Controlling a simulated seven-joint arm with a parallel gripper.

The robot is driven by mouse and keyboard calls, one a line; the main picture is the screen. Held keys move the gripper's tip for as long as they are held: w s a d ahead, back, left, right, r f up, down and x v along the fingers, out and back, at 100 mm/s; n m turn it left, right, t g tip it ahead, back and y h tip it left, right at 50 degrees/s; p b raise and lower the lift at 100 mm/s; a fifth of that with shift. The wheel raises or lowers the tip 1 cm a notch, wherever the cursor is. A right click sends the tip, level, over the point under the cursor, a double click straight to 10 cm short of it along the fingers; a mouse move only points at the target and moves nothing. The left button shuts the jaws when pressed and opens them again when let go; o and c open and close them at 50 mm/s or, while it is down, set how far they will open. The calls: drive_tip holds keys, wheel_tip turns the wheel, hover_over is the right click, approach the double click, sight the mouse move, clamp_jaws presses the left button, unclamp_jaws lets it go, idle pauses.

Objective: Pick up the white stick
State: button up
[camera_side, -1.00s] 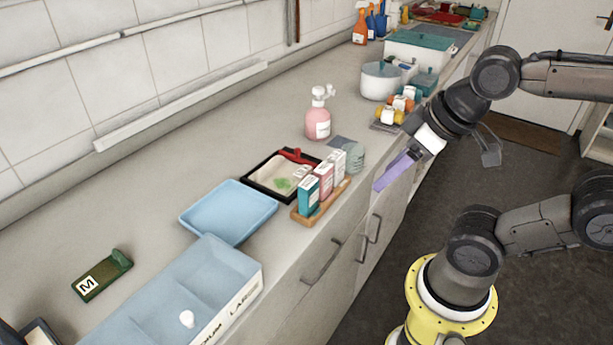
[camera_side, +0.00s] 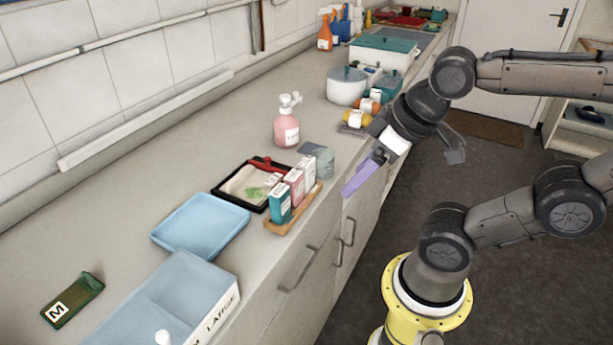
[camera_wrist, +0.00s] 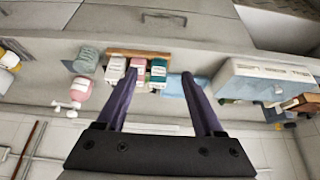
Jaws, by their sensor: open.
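A small white round-topped piece (camera_side: 162,338) shows in the blue compartment box (camera_side: 180,285) at the lower left of the side view. Its lower part is cut off by the picture edge, and I cannot tell if it is the white stick. No other clear white stick shows. My gripper (camera_side: 347,190) has purple fingers and hangs past the counter's front edge, right of the small boxes and far from the white piece. In the wrist view my gripper (camera_wrist: 155,78) has its two fingers spread apart with nothing held between them.
Small boxes (camera_side: 293,188) stand on a wooden tray by a black tray (camera_side: 222,195). A pink pump bottle (camera_side: 286,130), white pot (camera_side: 346,88) and light blue tray (camera_side: 200,225) are on the counter. A green M-marked piece (camera_side: 72,300) lies at lower left.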

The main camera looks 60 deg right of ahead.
wheel_tip(320, 180, up, 4)
drive_tip(key=n+g, duration=0.4)
drive_tip(key=n, duration=1.5)
hover_over(306, 173)
drive_tip(key=a, duration=0.1)
drive_tip(key=shift+m+g, duration=0.5)
drive_tip(key=shift+g, duration=0.3)
drive_tip(key=d+f, duration=0.1)
drive_tip(key=f, duration=0.1)
drive_tip(key=w+d+f, duration=0.1)
drive_tip(key=d+f, duration=0.1)
drive_tip(key=shift+d, duration=0.15)
wheel_tip(306, 173, down, 13)
drive_tip(key=shift+f, duration=0.15)
clamp_jaws()
